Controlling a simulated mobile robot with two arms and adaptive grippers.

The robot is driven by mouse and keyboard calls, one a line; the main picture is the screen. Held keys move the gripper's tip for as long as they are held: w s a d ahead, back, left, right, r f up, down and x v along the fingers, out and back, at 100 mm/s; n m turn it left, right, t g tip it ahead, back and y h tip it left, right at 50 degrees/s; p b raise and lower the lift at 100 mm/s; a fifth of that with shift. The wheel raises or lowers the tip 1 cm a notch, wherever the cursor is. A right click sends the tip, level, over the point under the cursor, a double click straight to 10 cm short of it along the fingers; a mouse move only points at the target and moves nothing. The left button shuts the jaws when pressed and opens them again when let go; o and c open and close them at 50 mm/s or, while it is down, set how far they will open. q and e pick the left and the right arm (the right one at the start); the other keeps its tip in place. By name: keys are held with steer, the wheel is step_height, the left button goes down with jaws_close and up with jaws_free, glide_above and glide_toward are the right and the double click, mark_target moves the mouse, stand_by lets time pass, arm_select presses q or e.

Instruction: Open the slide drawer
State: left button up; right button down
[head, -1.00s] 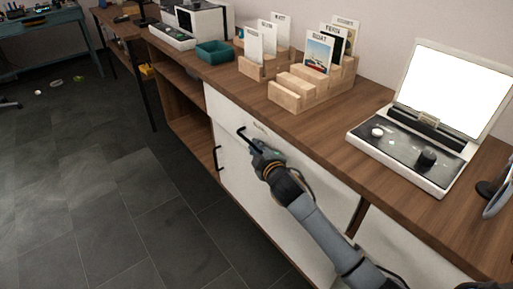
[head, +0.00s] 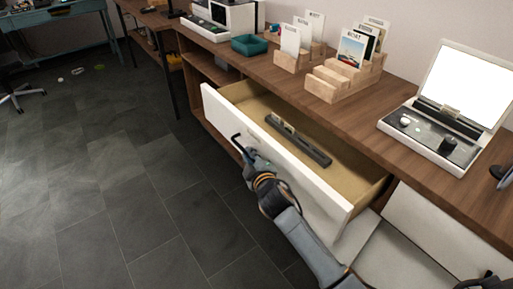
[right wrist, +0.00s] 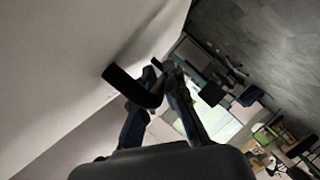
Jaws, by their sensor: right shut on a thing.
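The slide drawer (head: 272,160) has a white front and stands well out from the wooden cabinet, its light wooden inside showing. A long dark object (head: 298,140) lies in it. A black bar handle (head: 238,146) sits on the drawer front. My right gripper (head: 249,160) is at this handle, shut on it, with my arm reaching in from the lower right. In the right wrist view, the fingers close around the black handle (right wrist: 135,86) beside the white front. My left gripper is not in view.
The wooden counter (head: 375,135) above holds wooden card stands (head: 340,80), a teal tray (head: 250,44) and a white device with a bright screen (head: 440,125). A lower white panel (head: 400,258) lies right of the drawer.

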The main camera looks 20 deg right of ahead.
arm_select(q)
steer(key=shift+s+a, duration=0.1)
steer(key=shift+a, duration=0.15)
arm_select(e)
steer(key=s+a, duration=0.3)
steer(key=a, duration=0.5)
steer(key=shift+a, duration=0.3)
steer(key=shift+s+f, duration=0.1)
steer(key=c, duration=1.7)
jaws_free()
steer(key=v, duration=1.2)
steer(key=shift+a, duration=0.1)
